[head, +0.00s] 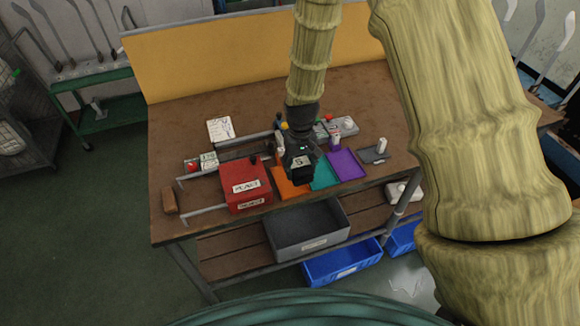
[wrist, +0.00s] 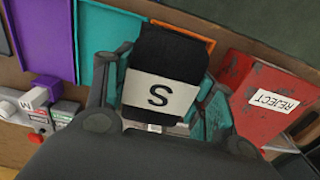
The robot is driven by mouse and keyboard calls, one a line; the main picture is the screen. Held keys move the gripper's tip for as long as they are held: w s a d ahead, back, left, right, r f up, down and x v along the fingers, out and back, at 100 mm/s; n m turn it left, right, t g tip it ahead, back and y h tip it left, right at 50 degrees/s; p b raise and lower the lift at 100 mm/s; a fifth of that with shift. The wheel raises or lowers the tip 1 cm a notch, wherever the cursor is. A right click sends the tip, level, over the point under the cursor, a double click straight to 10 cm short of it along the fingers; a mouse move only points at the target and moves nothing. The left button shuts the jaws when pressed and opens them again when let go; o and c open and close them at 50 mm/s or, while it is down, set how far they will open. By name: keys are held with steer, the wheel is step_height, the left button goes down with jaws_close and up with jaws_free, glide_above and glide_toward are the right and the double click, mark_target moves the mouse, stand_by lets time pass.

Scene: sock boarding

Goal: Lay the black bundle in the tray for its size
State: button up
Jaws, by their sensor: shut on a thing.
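The black bundle (head: 302,175) carries a white band marked S, which reads clearly on the bundle in the wrist view (wrist: 172,50). My gripper (head: 299,160) is shut on it, with a finger on each side in the wrist view (wrist: 160,100). The bundle appears above the orange tray (head: 283,187) and teal tray (head: 325,178); its exact height is hard to tell. The purple tray (head: 346,165) lies to their right. The wrist view also shows the purple tray (wrist: 42,40), teal tray (wrist: 98,35) and part of the orange tray (wrist: 183,33). I see no size marks on the trays.
A red REJECT box (head: 240,173) stands left of the orange tray. A grey bin (head: 310,240) sits on the lower shelf. A small dark tray (head: 372,155) lies right of the purple one.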

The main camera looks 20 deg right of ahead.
steer(key=shift+w+a+f+p, duration=0.2)
steer(key=shift+w+a+p, duration=0.15)
steer(key=shift+w+a, duration=0.8)
steer(key=shift+f+p, duration=0.85)
steer(key=shift+f, duration=0.9)
steer(key=shift+f, duration=0.1)
steer(key=o, duration=1.2)
steer(key=shift+c, duration=0.2)
steer(key=shift+s+r+b, duration=0.1)
steer(key=shift+r+b, duration=1.8)
steer(key=shift+r, duration=4.25)
